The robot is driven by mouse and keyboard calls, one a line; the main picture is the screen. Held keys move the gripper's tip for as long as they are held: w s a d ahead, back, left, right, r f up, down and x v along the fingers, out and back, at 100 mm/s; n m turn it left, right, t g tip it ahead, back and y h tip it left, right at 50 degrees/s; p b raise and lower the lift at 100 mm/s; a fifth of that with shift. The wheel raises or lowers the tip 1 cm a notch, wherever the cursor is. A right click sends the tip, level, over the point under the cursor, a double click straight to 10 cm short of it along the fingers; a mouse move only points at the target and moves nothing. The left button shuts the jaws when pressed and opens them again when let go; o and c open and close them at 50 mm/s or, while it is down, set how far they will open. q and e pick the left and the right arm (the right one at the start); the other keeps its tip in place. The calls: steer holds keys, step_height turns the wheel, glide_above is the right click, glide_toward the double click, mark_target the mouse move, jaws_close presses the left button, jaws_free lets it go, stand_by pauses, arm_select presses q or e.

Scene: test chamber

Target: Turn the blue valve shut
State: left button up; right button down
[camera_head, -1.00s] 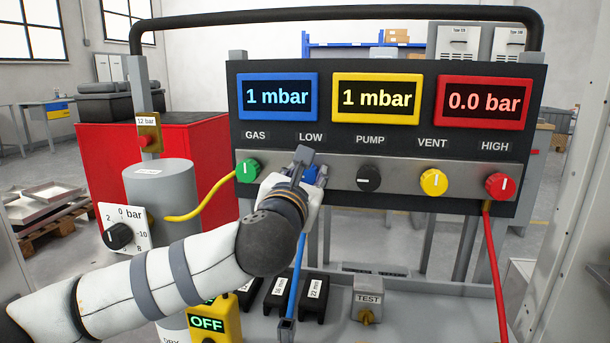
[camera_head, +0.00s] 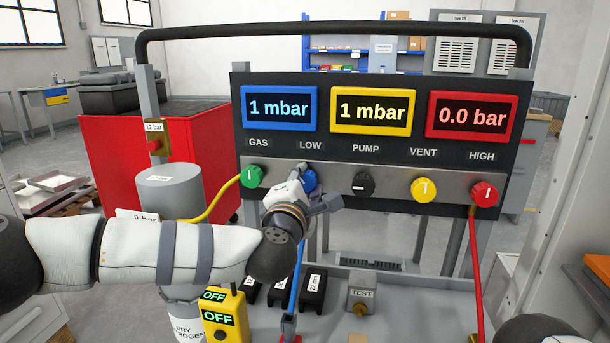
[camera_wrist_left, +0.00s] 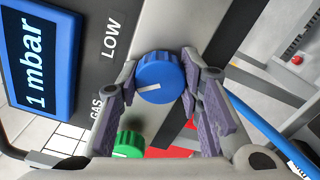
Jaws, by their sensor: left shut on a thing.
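The blue valve (camera_head: 311,180) is a round ridged knob below the LOW label on the grey strip of the panel. My left gripper (camera_head: 315,186) partly hides it in the head view. In the left wrist view the blue knob (camera_wrist_left: 160,72) sits between the two purple-padded fingers of my left gripper (camera_wrist_left: 158,84), which is shut on it. The knob's white line points toward the left of that view, on the side of the blue display. My right gripper is not in view.
A green knob (camera_head: 252,175) sits just left of the blue one; black (camera_head: 363,184), yellow (camera_head: 424,190) and red (camera_head: 484,194) knobs sit to its right. Displays above read 1 mbar, 1 mbar and 0.0 bar. A yellow box (camera_head: 224,318) showing OFF stands below my left arm.

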arm_select(q)
steer(key=m+p, duration=0.1)
steer(key=m, duration=0.3)
steer(key=shift+r+p, duration=0.3)
steer(key=shift+p, duration=0.1)
steer(key=shift+f+m+p, duration=0.15)
steer(key=shift+m+p, duration=0.3)
steer(key=shift+m, duration=1.15)
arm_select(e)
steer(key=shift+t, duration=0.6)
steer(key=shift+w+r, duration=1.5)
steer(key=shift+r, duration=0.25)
arm_select(q)
steer(key=shift+f, duration=0.1)
steer(key=o, duration=1.2)
steer(key=s, duration=0.4)
steer(key=s+a, duration=0.1)
steer(key=s, duration=0.3)
steer(key=s+a, duration=0.1)
steer(key=s, duration=0.2)
steer(key=shift+s+a, duration=0.2)
steer(key=shift+s, duration=0.2)
